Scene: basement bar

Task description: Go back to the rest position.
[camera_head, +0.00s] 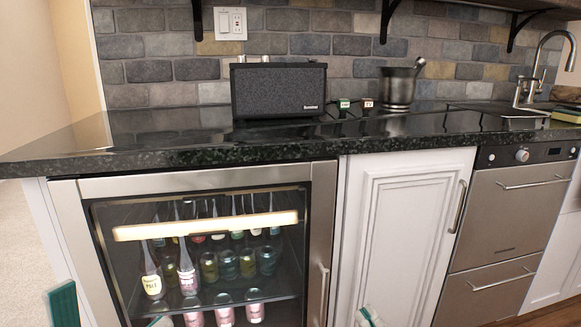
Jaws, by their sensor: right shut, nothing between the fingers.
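My right gripper (368,317) shows only as small white and green fingertips at the bottom edge, in front of the white cabinet door. It is shut and empty; the rest of it is below the picture. At the lower left, a teal part of mine (62,305) rises from the bottom edge, and a small teal tip shows further right. I cannot tell how these teal parts belong to my left gripper or whether it is open or shut.
A black stone counter (250,145) runs across the view. On it stand a dark speaker (279,90), a metal bucket (399,88) and a faucet (543,65). Below are a glass-door bottle fridge (205,285), a white cabinet (402,230) and a steel dishwasher (510,225).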

